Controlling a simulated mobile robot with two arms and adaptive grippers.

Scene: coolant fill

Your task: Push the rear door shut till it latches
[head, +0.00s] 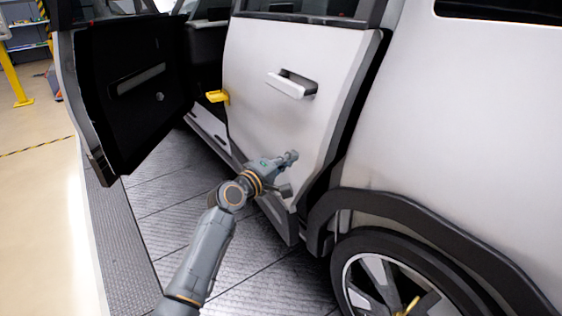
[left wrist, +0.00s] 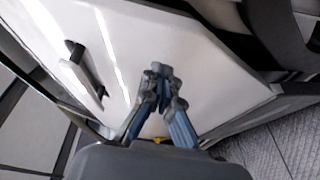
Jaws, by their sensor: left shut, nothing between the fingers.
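The white rear door (head: 290,130) fills the middle of the head view, with its grey-white handle (head: 291,84) high on its outer face. A dark gap shows along its right edge, beside the body, so it looks slightly ajar. The door also shows in the left wrist view (left wrist: 215,75), with its handle (left wrist: 84,76) at the left. My left gripper (head: 292,157) is shut and empty, in front of the lower part of the door, below the handle. Its fingertips (left wrist: 161,70) are close to the panel; I cannot tell whether they touch it. My right gripper is not in view.
The front door (head: 125,80) stands open at the left, its black inner side showing. A yellow piece (head: 217,96) sticks out by the rear door's left edge. The rear wheel (head: 385,280) and dark arch are at the lower right. Grey ribbed floor (head: 150,215) is clear.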

